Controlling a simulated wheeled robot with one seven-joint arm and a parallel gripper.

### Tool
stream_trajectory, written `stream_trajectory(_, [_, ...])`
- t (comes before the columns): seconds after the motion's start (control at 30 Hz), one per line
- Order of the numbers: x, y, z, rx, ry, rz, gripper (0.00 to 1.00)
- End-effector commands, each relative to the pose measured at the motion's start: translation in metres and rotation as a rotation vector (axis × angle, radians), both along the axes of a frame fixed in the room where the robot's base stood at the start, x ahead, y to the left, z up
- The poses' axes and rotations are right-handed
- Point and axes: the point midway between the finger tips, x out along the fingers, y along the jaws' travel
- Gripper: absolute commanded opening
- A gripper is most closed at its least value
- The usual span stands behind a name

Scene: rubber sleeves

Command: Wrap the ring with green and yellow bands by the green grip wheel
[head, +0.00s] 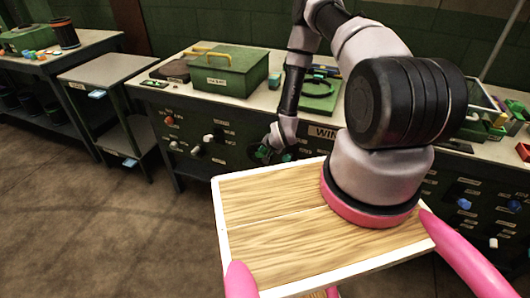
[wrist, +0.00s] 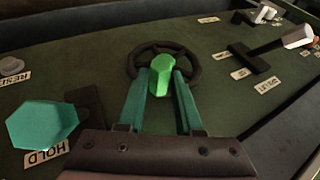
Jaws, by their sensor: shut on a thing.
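The green grip wheel (wrist: 193,62) is a dark spoked wheel on the green panel in the wrist view, with a bright green grip (wrist: 160,75) standing out from it. My gripper (wrist: 164,84) has its two teal fingers closed on that grip. In the head view my gripper (head: 265,154) is at the front panel of the bench, small and partly dark, and the wheel cannot be made out there. A dark green ring-shaped thing (head: 318,103) lies on the bench top behind my arm. I cannot make out green and yellow bands on it.
In the wrist view, a teal hexagonal knob (wrist: 40,125) stands left, by a HOLD label (wrist: 46,154). A white-ended lever (wrist: 296,37) is at right. In the head view, a green box (head: 230,75) sits on the bench. A side table (head: 108,70) stands left; floor between is clear.

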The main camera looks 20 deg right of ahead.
Motion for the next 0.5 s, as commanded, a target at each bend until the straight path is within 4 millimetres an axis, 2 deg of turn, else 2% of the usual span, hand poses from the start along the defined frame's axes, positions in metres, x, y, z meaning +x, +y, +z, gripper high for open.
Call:
stream_trajectory(0.07, [-0.0015, -0.0009, -0.0014, -0.001, 0.005, -0.002, 0.00])
stream_trajectory(0.1, [-0.0015, -0.0009, -0.0014, -0.001, 0.005, -0.002, 0.42])
stream_trajectory(0.17, [-0.0015, -0.0009, -0.0014, -0.001, 0.005, -0.002, 0.64])
stream_trajectory(0.5, [-0.0015, -0.0006, 0.0006, -0.001, 0.003, -0.001, 0.64])
